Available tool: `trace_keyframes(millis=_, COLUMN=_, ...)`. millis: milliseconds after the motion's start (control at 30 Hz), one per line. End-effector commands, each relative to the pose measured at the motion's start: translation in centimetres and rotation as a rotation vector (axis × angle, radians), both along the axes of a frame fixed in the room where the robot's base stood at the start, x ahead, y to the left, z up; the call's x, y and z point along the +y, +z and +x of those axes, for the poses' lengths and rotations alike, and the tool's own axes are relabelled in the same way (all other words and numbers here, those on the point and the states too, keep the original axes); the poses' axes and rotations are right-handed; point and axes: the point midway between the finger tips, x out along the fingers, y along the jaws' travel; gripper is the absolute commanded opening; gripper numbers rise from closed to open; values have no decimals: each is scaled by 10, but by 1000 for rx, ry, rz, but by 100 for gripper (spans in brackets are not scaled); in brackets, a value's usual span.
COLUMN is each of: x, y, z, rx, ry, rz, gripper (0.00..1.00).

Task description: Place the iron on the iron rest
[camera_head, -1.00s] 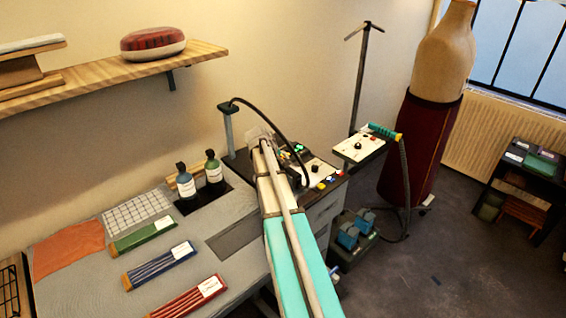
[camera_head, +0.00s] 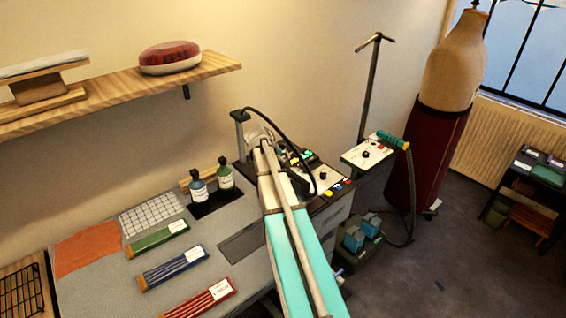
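I cannot clearly make out the iron. A black cord (camera_head: 292,137) arcs from a grey post (camera_head: 240,130) down to a dark shape beside my arm, and this shape may be part of the iron. My arm covers most of that area. My gripper is hidden at the far end of my arm, so its fingers and anything in them do not show. No iron rest is plainly identifiable. A black wire rack (camera_head: 22,292) lies at the lower left, and a flat dark grey plate (camera_head: 240,243) lies on the worktable (camera_head: 100,285).
Two bottles (camera_head: 198,187) stand on a dark mat. Green (camera_head: 158,238), blue (camera_head: 172,267) and red (camera_head: 200,299) bundles lie on the worktable. A control panel (camera_head: 367,154) with a teal-handled hose, a tall stand (camera_head: 371,85) and a dress form (camera_head: 452,75) stand right. A shelf (camera_head: 120,90) is above.

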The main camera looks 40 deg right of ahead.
Motion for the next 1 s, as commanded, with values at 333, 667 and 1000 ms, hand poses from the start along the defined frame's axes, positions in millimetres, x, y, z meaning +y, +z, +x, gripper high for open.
trace_keyframes(millis=333, x=0, y=0, z=0, rx=0, ry=0, rz=0, gripper=77)
trace_keyframes(millis=667, x=0, y=0, z=0, rx=0, ry=0, rz=0, gripper=77)
trace_keyframes(millis=1000, x=40, y=-5, z=-10, rx=-18, ry=-2, rz=52, gripper=77)
